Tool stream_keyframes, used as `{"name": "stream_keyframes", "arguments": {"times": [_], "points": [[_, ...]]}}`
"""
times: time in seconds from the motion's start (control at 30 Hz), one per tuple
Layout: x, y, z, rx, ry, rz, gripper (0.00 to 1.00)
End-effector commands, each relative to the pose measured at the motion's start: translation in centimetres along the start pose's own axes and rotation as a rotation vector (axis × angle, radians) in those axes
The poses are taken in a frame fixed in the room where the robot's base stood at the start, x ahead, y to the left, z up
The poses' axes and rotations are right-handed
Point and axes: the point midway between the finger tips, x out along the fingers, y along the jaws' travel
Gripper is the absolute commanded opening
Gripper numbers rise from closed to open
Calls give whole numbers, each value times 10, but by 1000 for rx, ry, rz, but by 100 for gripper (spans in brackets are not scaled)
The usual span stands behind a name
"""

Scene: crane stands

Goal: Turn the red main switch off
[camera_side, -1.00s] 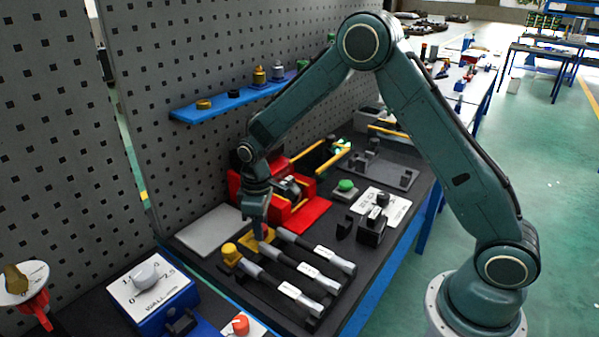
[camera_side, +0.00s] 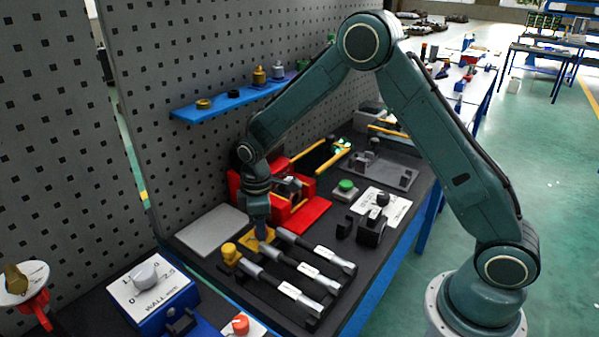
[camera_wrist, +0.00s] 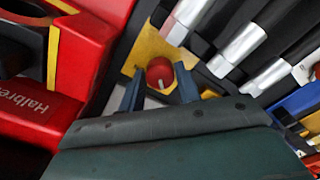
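The red main switch (camera_wrist: 159,72) is a round red knob with a white mark, on a yellow plate (camera_wrist: 148,47) in the wrist view. The white mark points toward my gripper's palm. In the side view the yellow plate (camera_side: 254,243) shows just below my gripper (camera_side: 262,234), which hides the knob. In the wrist view my gripper (camera_wrist: 159,82) is open, with one dark finger on each side of the knob. I cannot tell whether the fingers touch it.
Torque wrenches (camera_side: 290,270) lie close on the right of the plate. A red block (camera_side: 300,205) stands just behind. A yellow knob (camera_side: 230,253) is in front. A grey plate (camera_side: 211,231) lies on the left. Another red knob (camera_side: 240,324) sits on a white panel at the front edge.

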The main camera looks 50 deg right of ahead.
Motion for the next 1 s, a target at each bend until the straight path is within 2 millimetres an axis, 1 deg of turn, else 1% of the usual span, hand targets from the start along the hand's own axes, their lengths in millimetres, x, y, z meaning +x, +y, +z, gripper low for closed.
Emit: {"name": "stream_keyframes", "arguments": {"times": [0.37, 0.57, 0.77, 1.0], "points": [[-1, 0, 0, 1, 0, 0, 39], [-10, 0, 0, 1, 0, 0, 39], [-34, 1, -1, 1, 3, 3, 39], [-75, 1, -1, 1, 4, 4, 39]]}}
